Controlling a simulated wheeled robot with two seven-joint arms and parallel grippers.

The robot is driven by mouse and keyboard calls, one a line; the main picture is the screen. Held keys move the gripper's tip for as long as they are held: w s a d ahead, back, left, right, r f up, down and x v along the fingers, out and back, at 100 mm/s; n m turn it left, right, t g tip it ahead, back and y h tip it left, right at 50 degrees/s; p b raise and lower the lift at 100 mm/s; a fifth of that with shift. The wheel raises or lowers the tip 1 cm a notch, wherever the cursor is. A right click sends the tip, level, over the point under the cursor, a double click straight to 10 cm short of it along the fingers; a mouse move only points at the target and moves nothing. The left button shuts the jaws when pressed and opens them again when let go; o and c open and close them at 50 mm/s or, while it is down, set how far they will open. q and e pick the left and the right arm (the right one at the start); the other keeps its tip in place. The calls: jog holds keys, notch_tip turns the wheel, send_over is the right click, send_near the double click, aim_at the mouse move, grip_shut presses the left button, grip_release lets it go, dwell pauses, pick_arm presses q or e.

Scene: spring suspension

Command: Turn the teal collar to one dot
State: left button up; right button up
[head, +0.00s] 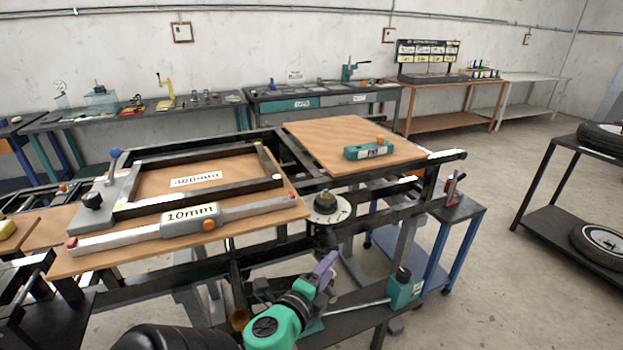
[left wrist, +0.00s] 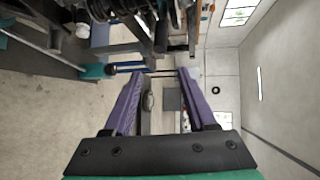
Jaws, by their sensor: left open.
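My left gripper (head: 327,265) has purple fingers and shows at the lower middle of the head view, below a round dial (head: 326,207) with dark marks and a black knob. The fingers also show in the left wrist view (left wrist: 157,75), apart with nothing between them. A teal block (head: 403,291) with a black knob stands to the right of the gripper, at the end of a silver rod (head: 357,308). I cannot tell any part clearly as the teal collar; it may be hidden or too small. My right gripper is not in view.
A wooden board holds a dark frame (head: 200,178) and a grey 10mm gauge bar (head: 190,220). Another board (head: 340,135) carries a teal labelled block (head: 369,149). Dark rails run above and around the gripper. A tyre rack (head: 560,205) stands right; open floor lies before it.

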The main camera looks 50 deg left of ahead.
pick_arm(q)
jog(key=s+f+n+g+h+b, duration=0.1)
jog(key=s+f+n+g+b, duration=0.1)
jog(key=f, duration=1.5)
jog(key=s+d+f+n+g+h+b, duration=0.1)
jog(key=s+f+n+g, duration=0.2)
jog(key=f, duration=1.5)
jog(key=shift+s+d+n+g+h+b, duration=0.2)
jog(key=shift+s+n+g+h+b, duration=0.2)
jog(key=shift+g, duration=0.4)
